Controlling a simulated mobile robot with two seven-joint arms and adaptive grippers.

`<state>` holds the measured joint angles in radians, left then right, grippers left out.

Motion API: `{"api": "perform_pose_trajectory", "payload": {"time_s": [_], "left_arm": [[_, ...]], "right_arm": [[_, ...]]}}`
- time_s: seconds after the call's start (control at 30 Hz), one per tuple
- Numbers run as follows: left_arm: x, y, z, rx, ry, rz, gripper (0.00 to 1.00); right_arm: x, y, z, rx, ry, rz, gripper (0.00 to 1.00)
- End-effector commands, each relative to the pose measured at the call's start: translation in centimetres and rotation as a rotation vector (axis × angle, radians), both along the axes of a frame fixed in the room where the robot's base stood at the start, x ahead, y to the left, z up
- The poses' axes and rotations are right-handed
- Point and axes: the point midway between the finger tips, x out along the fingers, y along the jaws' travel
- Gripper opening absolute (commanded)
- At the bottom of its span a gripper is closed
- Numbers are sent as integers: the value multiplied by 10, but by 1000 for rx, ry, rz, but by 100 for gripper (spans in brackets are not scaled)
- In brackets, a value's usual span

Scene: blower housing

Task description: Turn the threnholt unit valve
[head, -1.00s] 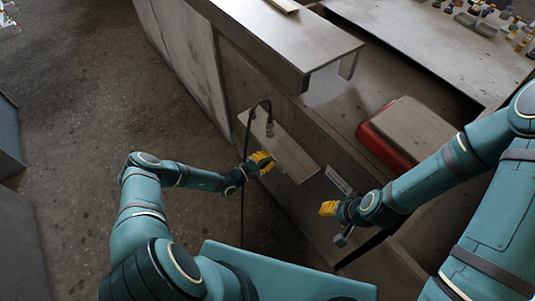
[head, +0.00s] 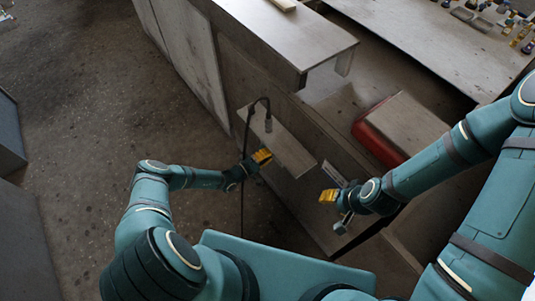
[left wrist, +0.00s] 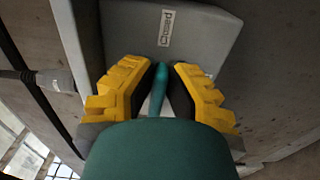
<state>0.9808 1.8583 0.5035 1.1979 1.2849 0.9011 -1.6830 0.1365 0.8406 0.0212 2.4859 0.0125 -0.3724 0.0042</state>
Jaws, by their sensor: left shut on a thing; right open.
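My left gripper (head: 262,157) is at the front of a grey box-like unit (head: 277,141) on the side of the counter. In the left wrist view its yellow fingers (left wrist: 160,88) are shut on a slim teal handle (left wrist: 161,76), which stands out from the grey unit (left wrist: 120,45). A white label (left wrist: 166,28) on the unit appears to read "Closed", turned around in this view. In the head view the handle cannot be made out. My right gripper (head: 329,196) is open and empty, to the right of the unit.
A black hose-like stand with a hanging end (head: 268,122) rises just beside my left gripper. A red box with a grey top (head: 372,136) sits to the right. Open floor (head: 100,120) lies to the left.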

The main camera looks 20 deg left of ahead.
Motion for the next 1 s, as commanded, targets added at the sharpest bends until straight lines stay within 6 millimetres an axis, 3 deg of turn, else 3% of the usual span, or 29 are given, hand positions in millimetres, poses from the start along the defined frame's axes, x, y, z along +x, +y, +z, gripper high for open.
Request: {"api": "perform_pose_trajectory", "payload": {"time_s": [0.4,0.43,0.5,0.87,1.0], "left_arm": [[1,0,1,6,-6,1,0],[1,0,1,6,-6,1,17],[1,0,1,6,-6,0,41],[-1,2,0,6,-5,1,42],[-12,11,0,7,-4,2,42]], "right_arm": [[0,0,0,0,0,0,47],[0,0,0,0,0,0,47],[0,0,0,0,0,0,47],[0,0,0,0,0,0,47],[0,0,0,0,0,0,47]]}}
